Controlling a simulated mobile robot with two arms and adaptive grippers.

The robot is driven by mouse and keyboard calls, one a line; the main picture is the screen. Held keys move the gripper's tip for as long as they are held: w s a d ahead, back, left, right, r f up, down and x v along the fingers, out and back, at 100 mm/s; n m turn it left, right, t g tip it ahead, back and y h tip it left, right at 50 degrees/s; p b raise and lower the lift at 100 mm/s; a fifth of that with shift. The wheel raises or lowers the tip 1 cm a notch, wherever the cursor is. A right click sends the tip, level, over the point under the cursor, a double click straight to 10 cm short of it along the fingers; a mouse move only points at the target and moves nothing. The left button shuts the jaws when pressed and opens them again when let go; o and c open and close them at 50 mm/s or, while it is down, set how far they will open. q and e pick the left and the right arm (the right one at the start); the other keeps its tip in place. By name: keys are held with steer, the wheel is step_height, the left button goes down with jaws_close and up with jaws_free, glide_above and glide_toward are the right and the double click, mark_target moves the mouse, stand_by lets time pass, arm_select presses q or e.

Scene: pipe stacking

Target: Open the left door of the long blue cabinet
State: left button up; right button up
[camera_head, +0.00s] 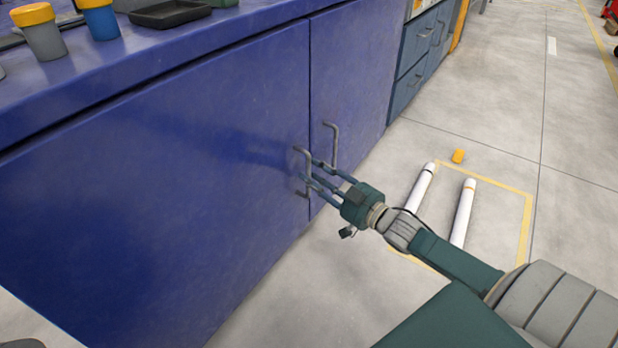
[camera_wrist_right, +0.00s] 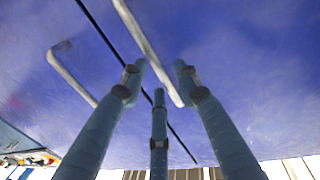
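The long blue cabinet runs along the left and middle of the head view. Its wide left door (camera_head: 165,190) looks closed, flush with the right door (camera_head: 352,85). The left door's grey bar handle (camera_head: 304,154) is near its right edge; the right door's handle (camera_head: 335,146) is just beside it. My right gripper (camera_head: 312,178) reaches in from the lower right to the left door's handle. In the right wrist view its three fingers (camera_wrist_right: 159,85) are spread, with a handle bar (camera_wrist_right: 146,42) passing between them. Contact cannot be told. My left gripper is out of view.
Cups (camera_head: 40,32) and a black tray (camera_head: 170,12) stand on the cabinet top. A blue-grey drawer unit (camera_head: 422,50) stands beyond the cabinet.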

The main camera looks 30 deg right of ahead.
steer(key=shift+w+a+b, duration=0.2)
steer(key=shift+w+b, duration=0.15)
steer(key=shift+w, duration=0.8)
jaws_close()
steer(key=shift+s, duration=0.1)
